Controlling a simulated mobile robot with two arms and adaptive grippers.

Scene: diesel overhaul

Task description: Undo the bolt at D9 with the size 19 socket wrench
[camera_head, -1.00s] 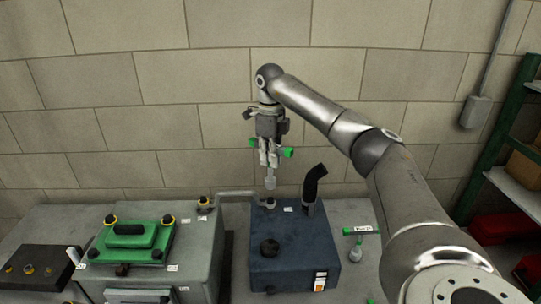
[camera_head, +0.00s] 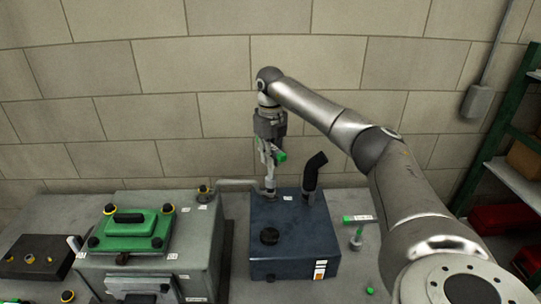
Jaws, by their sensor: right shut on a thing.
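My right gripper (camera_head: 268,160) is shut on a socket wrench with a green handle (camera_head: 280,156), above the far left part of a dark blue box. The wrench's grey socket (camera_head: 270,184) points down. Its lower end is at the pipe-end fitting on the box top, where a bolt would be hidden by the socket; I cannot tell whether it is fully seated. A small white label (camera_head: 288,198) is beside it, too small to read. My left gripper is out of view.
The blue box (camera_head: 290,240) has a black cap (camera_head: 269,236) and a black upright pipe (camera_head: 314,172). A grey pipe runs left to a grey block with a green cover (camera_head: 132,230). A dark block (camera_head: 38,256) is at left.

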